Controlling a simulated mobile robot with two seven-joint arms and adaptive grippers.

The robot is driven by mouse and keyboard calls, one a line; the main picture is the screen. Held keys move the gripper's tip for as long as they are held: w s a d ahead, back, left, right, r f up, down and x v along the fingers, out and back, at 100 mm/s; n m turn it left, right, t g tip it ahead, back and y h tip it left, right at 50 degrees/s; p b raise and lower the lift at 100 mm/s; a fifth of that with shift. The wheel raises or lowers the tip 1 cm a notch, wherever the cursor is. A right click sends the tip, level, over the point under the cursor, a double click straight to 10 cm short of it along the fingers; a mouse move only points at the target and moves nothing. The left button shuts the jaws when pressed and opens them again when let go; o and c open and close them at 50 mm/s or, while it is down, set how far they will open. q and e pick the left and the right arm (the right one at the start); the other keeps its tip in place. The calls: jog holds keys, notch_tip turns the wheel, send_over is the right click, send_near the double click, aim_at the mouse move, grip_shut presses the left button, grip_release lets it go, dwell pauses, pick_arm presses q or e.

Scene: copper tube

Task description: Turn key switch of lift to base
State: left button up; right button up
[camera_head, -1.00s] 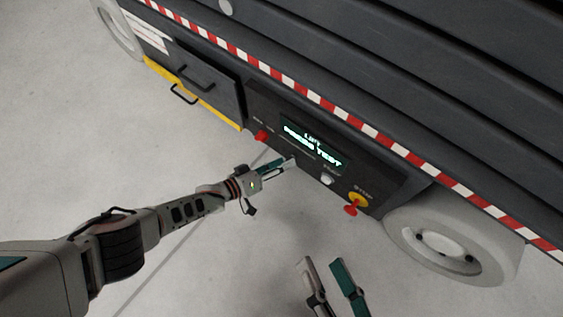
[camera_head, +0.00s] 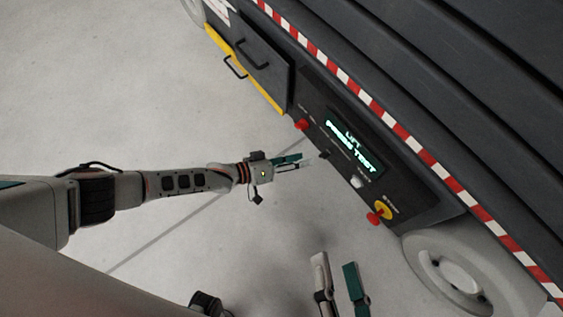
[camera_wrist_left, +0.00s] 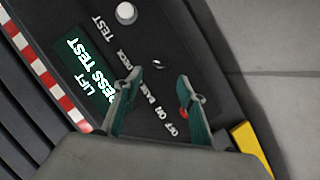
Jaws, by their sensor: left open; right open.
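The key switch (camera_head: 323,155) is a small dark knob on the lift's black control panel, below the lit green display (camera_head: 352,142). In the left wrist view the key switch (camera_wrist_left: 160,64) shows just beyond the fingertips, between the words DECK and BASE; its exact angle is hard to read. My left gripper (camera_head: 303,162) is open and empty, apart from the panel and pointing at the switch. In the left wrist view its two teal-backed fingers (camera_wrist_left: 160,79) stand either side of the switch's line. My right gripper (camera_head: 336,264) is open and empty, low in front of the lift.
The panel also has a red button (camera_head: 302,125), a white button (camera_head: 357,181) labelled TEST in the wrist view, and a red stop knob (camera_head: 374,218) on yellow. A pale wheel (camera_head: 450,275) is at lower right. The concrete floor before the panel is clear.

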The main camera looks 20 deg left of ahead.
pick_arm(q)
jog(key=v, duration=0.6)
dwell(0.5)
